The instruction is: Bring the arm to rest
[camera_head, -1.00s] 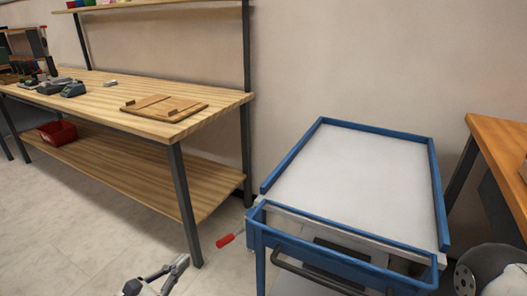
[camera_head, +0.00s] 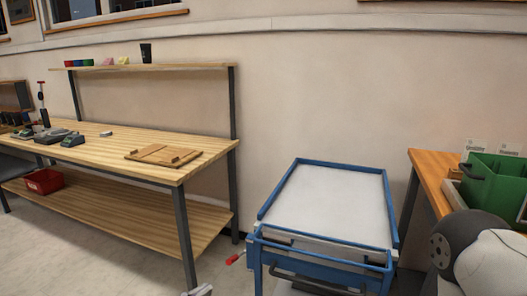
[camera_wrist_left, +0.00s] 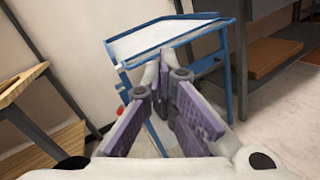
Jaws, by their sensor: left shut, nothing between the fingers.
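My left gripper (camera_head: 198,290) shows only as a small grey tip at the bottom edge of the head view, left of the blue cart. In the left wrist view its two purple-padded fingers (camera_wrist_left: 163,85) come together at the tips, with nothing between them. The gripper is shut and empty. It points towards the blue cart, apart from it as far as I can tell. A rounded grey and white part of my own arm (camera_head: 485,262) fills the lower right of the head view. My right gripper does not show.
A blue cart (camera_head: 277,184) with a bare white top stands against the wall; it also shows in the wrist view (camera_wrist_left: 232,70). A wooden workbench (camera_head: 215,147) with a board and tools is at left, a red bin (camera_head: 44,181) below. A green crate (camera_head: 490,180) sits on the right table.

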